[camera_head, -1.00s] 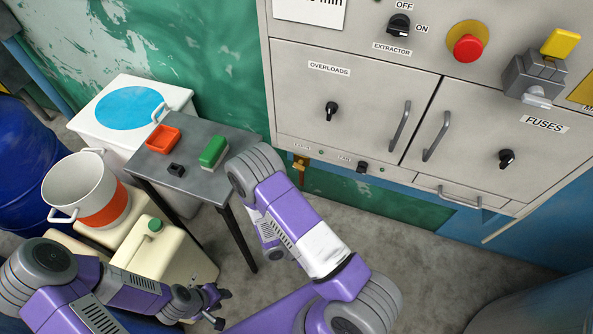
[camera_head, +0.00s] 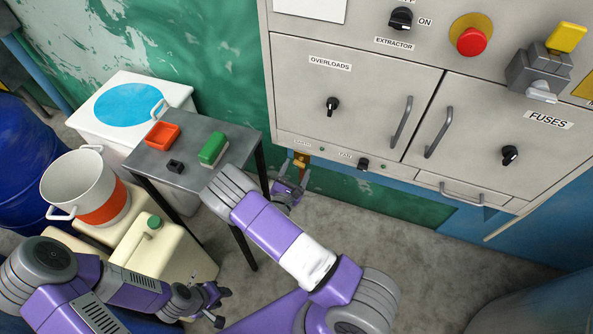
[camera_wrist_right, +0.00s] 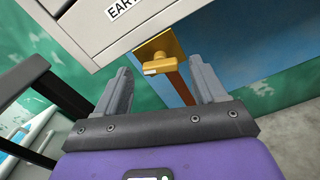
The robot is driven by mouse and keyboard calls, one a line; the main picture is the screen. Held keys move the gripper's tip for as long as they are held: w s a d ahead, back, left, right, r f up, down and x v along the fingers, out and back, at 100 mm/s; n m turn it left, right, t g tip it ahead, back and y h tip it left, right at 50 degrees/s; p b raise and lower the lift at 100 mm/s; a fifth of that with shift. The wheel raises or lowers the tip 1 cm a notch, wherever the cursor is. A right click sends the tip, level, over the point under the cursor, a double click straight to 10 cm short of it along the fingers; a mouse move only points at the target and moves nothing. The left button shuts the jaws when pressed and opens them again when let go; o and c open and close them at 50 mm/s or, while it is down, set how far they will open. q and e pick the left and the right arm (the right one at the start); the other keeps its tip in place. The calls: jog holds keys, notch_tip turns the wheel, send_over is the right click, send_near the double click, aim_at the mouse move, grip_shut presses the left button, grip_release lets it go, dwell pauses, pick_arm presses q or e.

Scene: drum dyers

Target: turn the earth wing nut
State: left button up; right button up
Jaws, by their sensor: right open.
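The brass earth wing nut (camera_wrist_right: 162,64) sits on a brass plate under the cabinet's lower edge, below an "EARTH" label seen in part. It also shows in the head view (camera_head: 300,160) under the panel's left corner. My right gripper (camera_wrist_right: 164,82) is open in the right wrist view, its two grey fingers apart with the wing nut showing between them, ahead of the tips. In the head view my right gripper (camera_head: 287,190) is just below the nut. My left gripper (camera_head: 218,305) is at lower left, small and partly turned away; its fingers look apart.
A grey table (camera_head: 199,183) with a green brush (camera_head: 213,149), an orange tray (camera_head: 162,136) and a small black block (camera_head: 175,166) stands left of my right arm. The cabinet (camera_head: 365,60) has protruding handles.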

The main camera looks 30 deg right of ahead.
jog(key=shift+w+d, duration=0.3)
jog(key=shift+d, duration=0.05)
jog(key=c, duration=1.1)
jog(key=shift+o, duration=0.2)
jog(key=shift+m, duration=0.4)
jog(key=shift+m, duration=3.6)
